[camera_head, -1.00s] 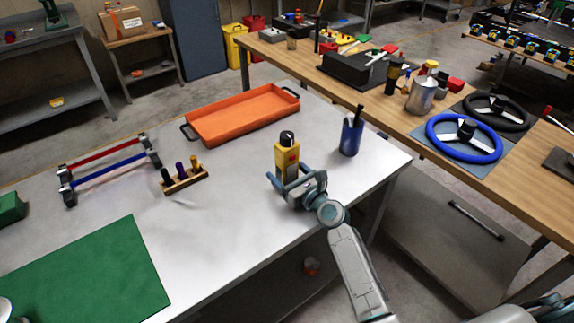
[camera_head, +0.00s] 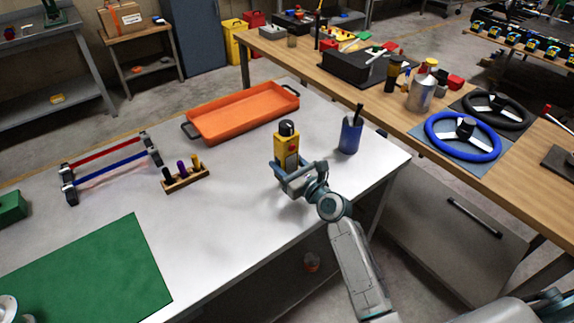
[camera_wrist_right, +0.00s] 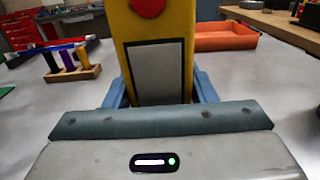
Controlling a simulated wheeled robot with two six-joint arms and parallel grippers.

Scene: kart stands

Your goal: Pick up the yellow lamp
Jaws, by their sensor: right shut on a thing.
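The yellow lamp (camera_head: 287,147) is a boxy upright body with a black top and a red spot, above the right part of the grey table. My right gripper (camera_head: 293,178) is shut around its lower part, with the blue fingers on both sides. In the right wrist view the lamp (camera_wrist_right: 156,15) fills the middle, showing a grey panel and part of the red spot. The lamp's lower end is hidden by the gripper. My left gripper is not in view.
An orange tray (camera_head: 190,130) lies behind the lamp. A blue cup (camera_head: 350,137) with tools stands close on the right. A wooden rack (camera_head: 186,180) with coloured handles, a red-and-blue bar frame (camera_head: 110,177) and a green mat (camera_head: 90,275) are left. The table's middle front is clear.

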